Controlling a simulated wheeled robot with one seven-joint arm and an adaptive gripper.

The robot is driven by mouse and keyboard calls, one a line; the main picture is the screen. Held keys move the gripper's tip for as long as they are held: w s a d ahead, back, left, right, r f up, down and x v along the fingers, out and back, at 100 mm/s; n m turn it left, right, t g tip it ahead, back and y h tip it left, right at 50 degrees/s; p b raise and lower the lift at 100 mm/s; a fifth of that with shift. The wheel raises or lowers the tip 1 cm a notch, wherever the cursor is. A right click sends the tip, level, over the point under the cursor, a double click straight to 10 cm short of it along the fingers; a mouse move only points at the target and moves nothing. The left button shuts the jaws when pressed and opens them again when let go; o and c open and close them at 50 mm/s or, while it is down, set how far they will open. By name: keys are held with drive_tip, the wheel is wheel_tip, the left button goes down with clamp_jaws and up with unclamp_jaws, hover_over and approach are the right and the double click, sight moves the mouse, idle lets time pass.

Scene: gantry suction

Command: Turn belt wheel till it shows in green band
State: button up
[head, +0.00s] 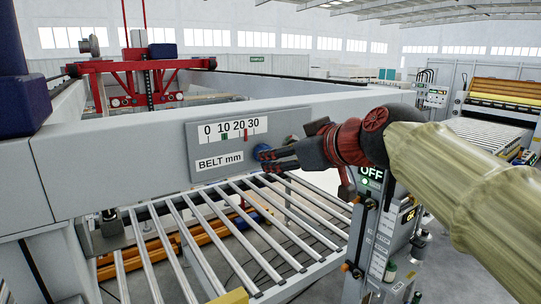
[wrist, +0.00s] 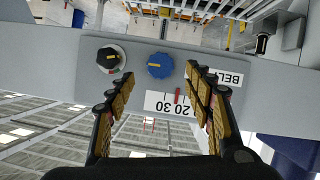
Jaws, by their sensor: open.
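The blue belt wheel (head: 262,151) sits on the grey panel beside the scale; it also shows in the wrist view (wrist: 160,65) with a yellow mark on its face. The white scale (head: 214,141) reads 0 to 30 above a "BELT mm" label. A small green band (head: 224,137) lies near 10. The red pointer (head: 247,135) stands between 20 and 30, outside the green band; it also shows in the wrist view (wrist: 177,95). My gripper (wrist: 158,72) is open, its fingers on either side of the wheel in the picture. I cannot tell whether they touch it.
A black knob (wrist: 109,58) with a yellow mark sits beside the wheel, close to one finger. A roller conveyor (head: 211,211) runs below the panel. A post with an "OFF" display (head: 371,173) stands to the right. A red gantry (head: 140,70) spans the frame behind.

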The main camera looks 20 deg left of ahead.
drive_tip(key=p+x, duration=0.1)
drive_tip(key=x, duration=0.5)
drive_tip(key=shift+w+a+p, duration=0.2)
drive_tip(key=shift+a+p, duration=0.05)
drive_tip(key=shift+p, duration=0.1)
drive_tip(key=shift+f, duration=0.1)
drive_tip(key=c, duration=1.2)
